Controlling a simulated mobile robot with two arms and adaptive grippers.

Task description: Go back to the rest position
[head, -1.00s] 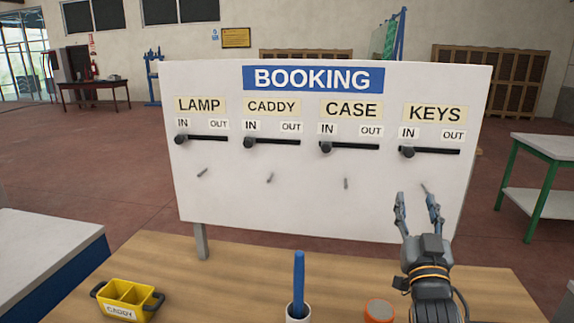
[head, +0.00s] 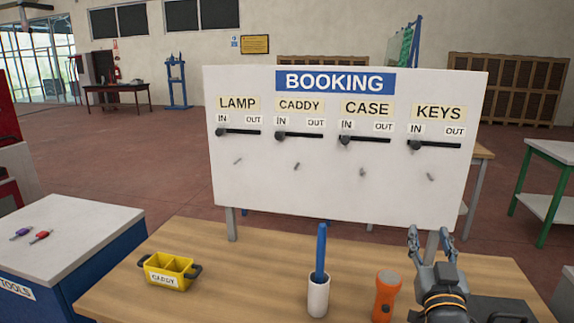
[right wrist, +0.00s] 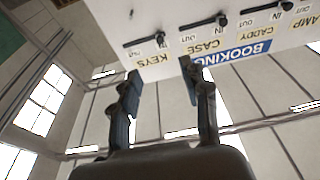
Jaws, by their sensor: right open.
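My right gripper (head: 431,236) is open and empty at the lower right of the head view, in front of and below the KEYS end of the white BOOKING board (head: 340,180). In the right wrist view its two fingers (right wrist: 168,88) are apart with nothing between them, and the board shows beyond them. The LAMP slider (head: 221,132), CADDY slider (head: 279,136), CASE slider (head: 346,140) and KEYS slider (head: 414,145) all stand at the IN end. My left gripper is not in view.
On the wooden table (head: 235,265) stand a yellow caddy (head: 168,272), a white cup (head: 318,297) with a blue stick, and an orange torch (head: 386,293) close to my right gripper. A dark case (head: 498,309) lies at the right. A blue tool cabinet (head: 60,245) is at the left.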

